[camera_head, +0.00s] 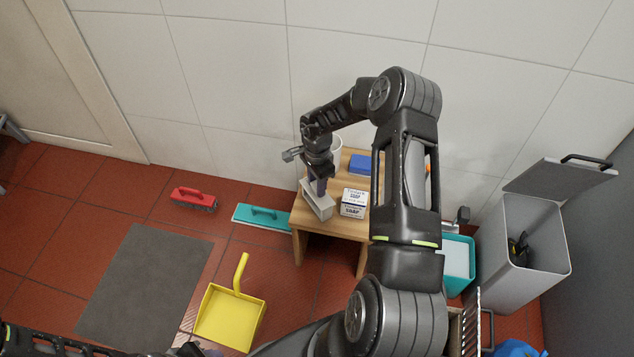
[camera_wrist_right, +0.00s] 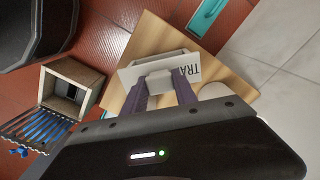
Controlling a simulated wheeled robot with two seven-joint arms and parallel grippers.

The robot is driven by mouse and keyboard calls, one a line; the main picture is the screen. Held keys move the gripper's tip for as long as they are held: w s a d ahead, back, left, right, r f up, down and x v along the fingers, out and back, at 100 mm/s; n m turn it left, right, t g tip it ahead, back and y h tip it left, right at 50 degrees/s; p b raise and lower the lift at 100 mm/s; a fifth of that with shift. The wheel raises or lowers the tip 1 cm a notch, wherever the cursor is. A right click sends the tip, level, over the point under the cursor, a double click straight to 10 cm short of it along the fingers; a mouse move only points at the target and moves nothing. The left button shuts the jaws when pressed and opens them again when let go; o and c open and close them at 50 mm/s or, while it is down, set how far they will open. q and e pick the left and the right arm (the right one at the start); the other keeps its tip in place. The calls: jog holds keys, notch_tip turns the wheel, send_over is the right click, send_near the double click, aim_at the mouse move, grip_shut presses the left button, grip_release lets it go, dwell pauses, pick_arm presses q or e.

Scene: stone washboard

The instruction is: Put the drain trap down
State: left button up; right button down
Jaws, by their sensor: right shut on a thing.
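The drain trap (camera_head: 317,207), a pale grey piece, is at the left end of a small wooden table (camera_head: 345,229). In the right wrist view the drain trap (camera_wrist_right: 140,72) shows the letters "TRA" over the wooden top. My right gripper (camera_head: 317,186) is shut on it from above; its purple fingers (camera_wrist_right: 161,88) close around a raised middle part. I cannot tell whether the trap's underside touches the table. My left arm (camera_head: 62,344) shows only along the bottom left edge, and its fingers are not clear.
Soap boxes (camera_head: 354,203) stand just right of the trap, with a blue block (camera_head: 361,165) and a white container (camera_head: 336,149) behind. A yellow dustpan (camera_head: 229,316), a teal scrubber (camera_head: 262,217) and a red brush (camera_head: 194,199) lie on the floor. A grey bin (camera_head: 524,250) stands right.

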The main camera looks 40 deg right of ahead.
jog(key=c, duration=1)
grip_release()
notch_tip(320, 180, up, 13)
jog(key=p, duration=0.2)
jog(key=shift+f, duration=0.2)
